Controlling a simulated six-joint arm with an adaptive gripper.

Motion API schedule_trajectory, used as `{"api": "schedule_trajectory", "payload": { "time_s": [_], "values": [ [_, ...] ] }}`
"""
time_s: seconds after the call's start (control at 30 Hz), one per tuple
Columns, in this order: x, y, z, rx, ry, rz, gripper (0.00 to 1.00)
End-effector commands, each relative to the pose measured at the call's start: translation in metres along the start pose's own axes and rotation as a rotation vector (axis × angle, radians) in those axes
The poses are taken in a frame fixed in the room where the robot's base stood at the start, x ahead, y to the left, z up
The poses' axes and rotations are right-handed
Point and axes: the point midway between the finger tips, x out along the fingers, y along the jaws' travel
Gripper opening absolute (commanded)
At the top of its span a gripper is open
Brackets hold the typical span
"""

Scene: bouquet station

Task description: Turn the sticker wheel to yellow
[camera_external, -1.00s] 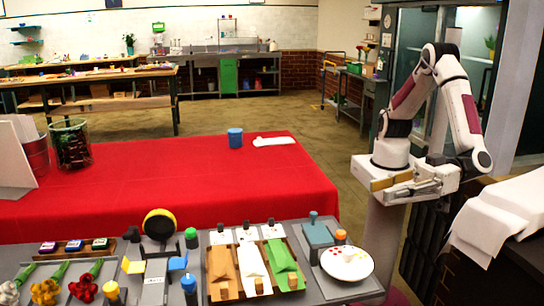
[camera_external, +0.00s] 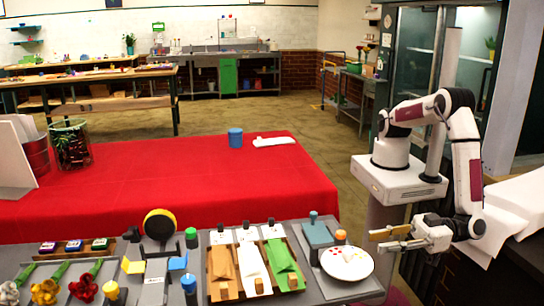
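The sticker wheel (camera_external: 347,264) is a white round disc with small coloured stickers, lying at the right end of the grey worktable.
An orange-topped bottle (camera_external: 340,237) and a blue-grey block (camera_external: 318,234) stand just behind the wheel. A wooden tray (camera_external: 212,291) with coloured wraps lies left of it. Flowers, ink pads and more bottles fill the left side. The red-covered table (camera_external: 180,180) behind is mostly clear.

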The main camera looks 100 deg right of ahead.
Motion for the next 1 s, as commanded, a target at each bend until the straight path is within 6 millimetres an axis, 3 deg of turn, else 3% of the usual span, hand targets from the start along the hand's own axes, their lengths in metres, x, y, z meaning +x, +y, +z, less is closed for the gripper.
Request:
{"api": "schedule_trajectory", "payload": {
  "time_s": [0.17, 0.63, 1.0],
  "values": [
    [0.0, -0.001, 0.013, 0.001, 0.0, 0.0, 0.27],
    [0.003, 0.0, 0.014, 0.001, 0.0, 0.0, 0.27],
    [0.033, 0.0, 0.014, 0.001, 0.0, 0.001, 0.27]
  ]
}}
